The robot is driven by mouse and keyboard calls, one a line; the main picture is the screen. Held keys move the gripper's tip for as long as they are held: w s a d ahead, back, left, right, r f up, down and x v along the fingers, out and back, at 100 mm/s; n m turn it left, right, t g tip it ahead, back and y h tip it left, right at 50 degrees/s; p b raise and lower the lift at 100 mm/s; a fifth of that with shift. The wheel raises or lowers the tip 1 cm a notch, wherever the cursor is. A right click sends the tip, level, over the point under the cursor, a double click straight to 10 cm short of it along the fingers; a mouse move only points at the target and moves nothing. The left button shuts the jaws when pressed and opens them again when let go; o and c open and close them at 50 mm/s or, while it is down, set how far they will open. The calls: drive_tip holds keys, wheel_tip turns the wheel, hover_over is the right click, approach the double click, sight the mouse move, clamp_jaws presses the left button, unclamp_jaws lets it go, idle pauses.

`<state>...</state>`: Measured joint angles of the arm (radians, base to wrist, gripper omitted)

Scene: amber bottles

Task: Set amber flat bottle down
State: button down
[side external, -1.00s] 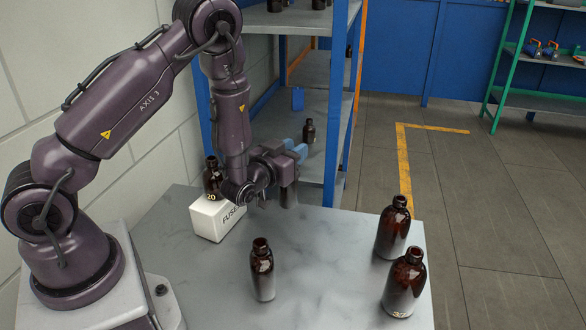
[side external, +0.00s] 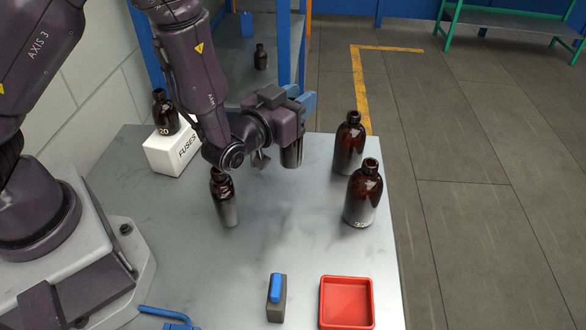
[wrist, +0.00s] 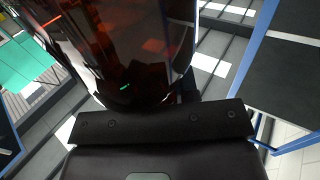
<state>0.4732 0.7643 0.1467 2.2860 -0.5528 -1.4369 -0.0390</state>
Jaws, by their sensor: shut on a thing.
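My gripper (side external: 293,122) is over the back middle of the grey table, shut on an amber bottle. In the wrist view the bottle (wrist: 125,45) is large and dark red-brown above the black finger bar, with a small green mark. In the side view the gripper hides most of it; a dark cylinder below the gripper appears to be its lower part. I cannot tell from this angle whether its base touches the table.
Two amber bottles (side external: 349,145) (side external: 362,195) stand to the right, another (side external: 224,200) front left. A bottle (side external: 165,112) stands on the white FUSES box (side external: 172,152). A red tray (side external: 346,277) and grey-blue object (side external: 276,300) are in front. Shelving (side external: 268,85) is behind.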

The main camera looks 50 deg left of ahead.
wheel_tip(320, 180, down, 9)
drive_tip(key=shift+r, duration=0.1)
idle(0.3)
drive_tip(key=c, duration=0.9)
unclamp_jaws()
drive_tip(key=shift+f, duration=0.2)
drive_tip(key=shift+o, duration=0.2)
